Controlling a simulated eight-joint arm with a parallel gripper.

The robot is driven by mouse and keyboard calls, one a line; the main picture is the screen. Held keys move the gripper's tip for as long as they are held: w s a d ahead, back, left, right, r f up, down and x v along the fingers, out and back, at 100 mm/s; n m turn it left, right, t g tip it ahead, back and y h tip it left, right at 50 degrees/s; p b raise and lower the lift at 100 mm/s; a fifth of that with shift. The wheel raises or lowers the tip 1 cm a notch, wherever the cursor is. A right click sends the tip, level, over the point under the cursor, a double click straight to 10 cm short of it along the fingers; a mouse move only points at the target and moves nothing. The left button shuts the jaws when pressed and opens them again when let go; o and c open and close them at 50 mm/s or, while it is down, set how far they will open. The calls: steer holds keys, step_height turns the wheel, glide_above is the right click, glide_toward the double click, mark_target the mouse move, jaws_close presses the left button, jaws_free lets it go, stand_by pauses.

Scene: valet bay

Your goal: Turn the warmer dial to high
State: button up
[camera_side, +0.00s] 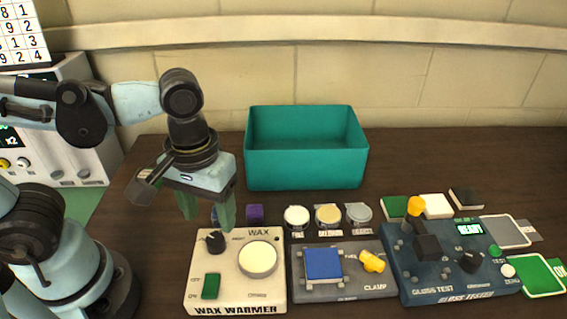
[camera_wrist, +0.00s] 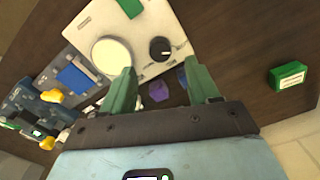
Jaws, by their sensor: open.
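The wax warmer (camera_side: 236,302) is a cream box at the front of the table. Its dial (camera_side: 215,242) is a small black knob on its back left; a round pale wax pot (camera_side: 257,259) and a green switch (camera_side: 211,286) share its top. The wrist view shows the dial (camera_wrist: 160,48) with a light pointer mark, beyond my fingertips; its scale is too small to read. My gripper (camera_side: 207,216) is open, its two green fingers above and just behind the dial, apart from it. The wrist view shows nothing held between the fingers (camera_wrist: 161,84).
Right of the warmer stand a clamp unit (camera_side: 345,288) with a blue block and a dark blue gloss tester (camera_side: 455,286). Purple (camera_side: 255,213) and blue pieces and several round tins (camera_side: 328,216) lie behind. A teal bin (camera_side: 306,168) stands at the back.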

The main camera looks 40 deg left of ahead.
mark_target(214, 238)
steer(key=shift+f, duration=2.9)
steer(key=c, duration=1)
steer(key=shift+c, duration=0.2)
